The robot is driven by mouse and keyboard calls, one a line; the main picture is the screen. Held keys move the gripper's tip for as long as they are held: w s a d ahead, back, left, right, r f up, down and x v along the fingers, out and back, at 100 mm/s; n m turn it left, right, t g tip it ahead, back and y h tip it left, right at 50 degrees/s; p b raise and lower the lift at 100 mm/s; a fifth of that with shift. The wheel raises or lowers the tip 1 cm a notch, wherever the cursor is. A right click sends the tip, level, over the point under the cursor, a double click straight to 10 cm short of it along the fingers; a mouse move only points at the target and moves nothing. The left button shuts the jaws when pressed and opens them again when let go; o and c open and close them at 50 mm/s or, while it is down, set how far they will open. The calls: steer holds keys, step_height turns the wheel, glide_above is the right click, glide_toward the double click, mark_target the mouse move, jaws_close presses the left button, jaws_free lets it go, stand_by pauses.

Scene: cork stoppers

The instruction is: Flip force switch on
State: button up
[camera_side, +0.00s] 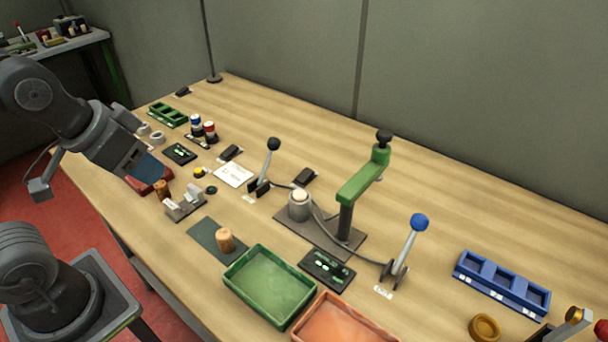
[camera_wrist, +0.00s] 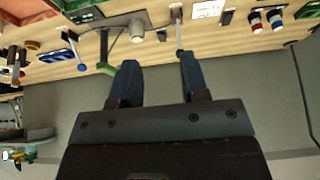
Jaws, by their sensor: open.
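No readable label shows which control is the force switch. A lever with a blue knob (camera_side: 419,222) stands right of the green press (camera_side: 364,178), tilted to the right, a small white label at its base. A lever with a black knob (camera_side: 273,144) stands left of the press, tilted slightly right; its grey rod also shows in the wrist view (camera_wrist: 180,36) beyond the fingers. My gripper (camera_side: 148,168) is above the table's left part, well away from both levers. In the wrist view my gripper (camera_wrist: 159,66) is open, with nothing between its fingers.
A grey cup (camera_side: 298,210) with a pale top stands by the press. A cork stopper (camera_side: 225,240) stands on a dark mat. A green tray (camera_side: 269,285), an orange tray (camera_side: 345,322) and a blue rack (camera_side: 501,284) lie nearer. The table's back right is clear.

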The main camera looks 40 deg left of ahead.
steer(key=shift+w+r, duration=0.25)
steer(key=shift+w, duration=0.1)
steer(key=c, duration=0.3)
steer(key=shift+g, duration=0.5)
steer(key=w, duration=0.2)
steer(key=w+r, duration=0.1)
steer(key=w, duration=0.2)
steer(key=w+r, duration=0.1)
steer(key=w, duration=0.2)
steer(key=shift+d+r, duration=0.15)
steer(key=shift+d, duration=0.05)
jaws_close()
steer(key=w+d+f+g, duration=0.1)
steer(key=w+f, duration=0.4)
steer(key=w, duration=0.7)
steer(key=w+d+f+g, duration=0.1)
steer(key=w+f, duration=0.5)
steer(key=w, duration=0.6)
steer(key=shift+w+d, duration=0.15)
steer(key=shift+d, duration=0.2)
